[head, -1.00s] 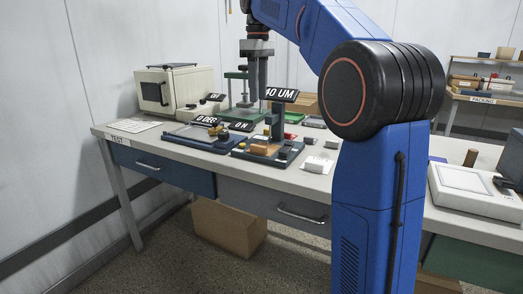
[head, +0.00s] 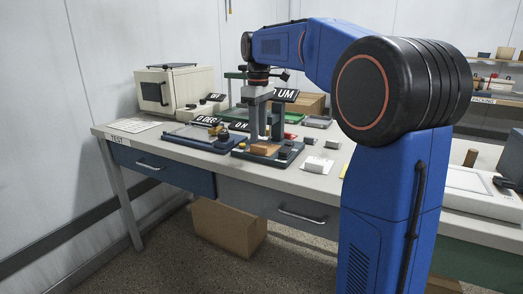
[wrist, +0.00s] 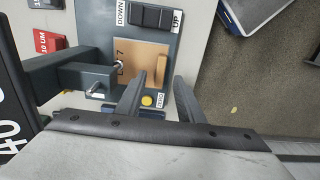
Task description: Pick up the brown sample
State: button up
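The brown sample (head: 265,148) is a flat tan plate lying on the dark base of a thickness gauge (head: 282,156). In the wrist view the sample (wrist: 134,52) has a raised tab on its right side, and the gauge's arm and probe reach over its left part. My gripper (head: 258,132) is over the gauge base, pointing down, close above the sample. In the wrist view my gripper (wrist: 157,92) is open, its two fingers apart below the raised tab. Nothing is between the fingers. Whether a finger touches the sample cannot be told.
The gauge's post and its black "40 UM" display (wrist: 12,115) stand close to the left in the wrist view. DOWN/UP switches (wrist: 152,17) and a yellow ZERO button (wrist: 147,101) flank the sample. A white block (head: 318,165) lies to the right. A white oven (head: 175,90) stands at the left.

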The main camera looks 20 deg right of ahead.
aim_at(258, 146)
jog(key=shift+f, duration=2.25)
grip_shut()
jog(key=shift+r, duration=0.15)
jog(key=shift+r, duration=0.7)
jog(key=s+a, duration=1.1)
jog(key=a, duration=0.3)
jog(key=w+d, duration=0.4)
jog(key=d, duration=0.2)
jog(key=shift+w+f, duration=0.4)
jog(key=shift+f, duration=0.05)
notch_tip(258, 146, up, 6)
